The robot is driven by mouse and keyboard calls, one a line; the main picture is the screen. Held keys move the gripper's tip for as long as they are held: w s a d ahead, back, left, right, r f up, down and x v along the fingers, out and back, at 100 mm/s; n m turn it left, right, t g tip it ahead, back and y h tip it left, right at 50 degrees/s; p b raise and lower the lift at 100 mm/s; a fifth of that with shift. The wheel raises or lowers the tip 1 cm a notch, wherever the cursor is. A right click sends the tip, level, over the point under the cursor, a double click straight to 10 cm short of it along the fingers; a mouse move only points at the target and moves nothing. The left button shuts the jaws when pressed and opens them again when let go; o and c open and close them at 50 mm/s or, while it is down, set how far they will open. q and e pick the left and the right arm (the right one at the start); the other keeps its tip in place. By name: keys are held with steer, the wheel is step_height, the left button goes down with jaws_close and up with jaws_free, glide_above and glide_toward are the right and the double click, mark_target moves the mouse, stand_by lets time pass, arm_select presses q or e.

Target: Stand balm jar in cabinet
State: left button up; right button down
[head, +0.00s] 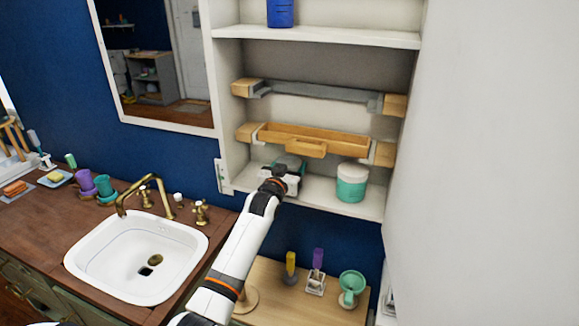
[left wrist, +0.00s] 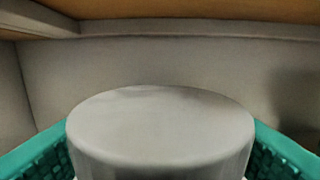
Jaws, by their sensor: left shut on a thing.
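My left gripper (head: 289,168) reaches into the lowest compartment of the open white cabinet (head: 318,38). In the left wrist view its teal finger pads lie on both sides of a round, pale grey-white lidded jar (left wrist: 160,125), and the gripper is shut on it. The jar looks upright, with the compartment's back wall behind it. In the head view the gripper and wrist mostly hide the held jar. Its base is out of sight, so I cannot tell whether it touches the shelf. My right gripper is not in view.
A white and teal jar (head: 351,184) stands to the right on the same bottom shelf (head: 325,198). A wooden tray (head: 315,140) hangs close above, with a grey one (head: 318,92) higher. A blue container (head: 280,13) is on the upper shelf. A sink (head: 138,262) is at left.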

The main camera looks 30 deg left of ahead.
arm_select(q)
steer(key=shift+f+b, duration=0.3)
steer(key=shift+f, duration=0.15)
stand_by(0.4)
steer(key=o, duration=1.3)
steer(key=shift+s, duration=0.1)
steer(key=shift+p+v, duration=1.1)
steer(key=shift+v, duration=0.1)
steer(key=shift+p+v, duration=1.8)
steer(key=shift+v, duration=0.9)
